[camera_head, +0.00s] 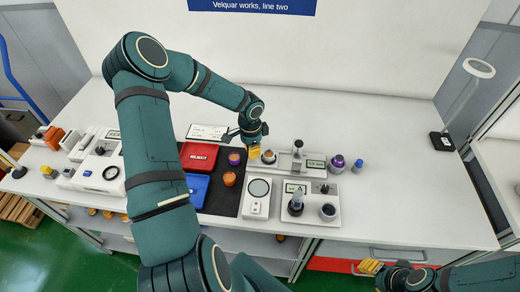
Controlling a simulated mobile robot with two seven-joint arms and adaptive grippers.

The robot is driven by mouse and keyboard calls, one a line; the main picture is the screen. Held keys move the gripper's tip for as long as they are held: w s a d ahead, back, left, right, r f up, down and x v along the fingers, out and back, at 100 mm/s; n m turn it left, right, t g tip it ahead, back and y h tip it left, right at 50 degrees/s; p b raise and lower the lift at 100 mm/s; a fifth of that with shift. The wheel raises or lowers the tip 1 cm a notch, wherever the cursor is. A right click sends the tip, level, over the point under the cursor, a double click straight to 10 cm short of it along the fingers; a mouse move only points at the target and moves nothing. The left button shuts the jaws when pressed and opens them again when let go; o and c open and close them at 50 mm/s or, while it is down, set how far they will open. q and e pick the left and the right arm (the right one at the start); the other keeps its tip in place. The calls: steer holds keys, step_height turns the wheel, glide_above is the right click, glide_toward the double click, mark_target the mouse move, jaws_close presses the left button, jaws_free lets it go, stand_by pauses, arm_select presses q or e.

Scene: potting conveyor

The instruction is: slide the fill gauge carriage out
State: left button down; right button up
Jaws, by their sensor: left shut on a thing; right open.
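The fill gauge (310,172) is a long pale unit with a rail, a dark-topped post and a small label, at the back of the bench right of the dark mat. A small cup with an orange-brown top (268,157) sits at its left end. My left gripper (253,146), with yellow fingertips, is at that left end, just left of the cup. It is shut on a small part there that looks like the carriage's end; the fingers mostly hide it. My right gripper (370,267) is open and empty, low at the bench's front edge.
In front of the gauge stand a scale-like box (257,197) and a pale station (310,208) with dark round parts.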

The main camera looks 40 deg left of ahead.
arm_select(q)
steer(key=shift+s+a, duration=0.15)
steer(key=shift+a, duration=0.05)
steer(key=c, duration=1)
jaws_free()
steer(key=shift+c, duration=0.2)
steer(key=shift+o, duration=0.9)
steer(key=shift+a, duration=0.15)
steer(key=shift+r, duration=0.15)
step_height(320, 180, up, 12)
steer(key=shift+a+f, duration=0.1)
steer(key=shift+f, duration=0.15)
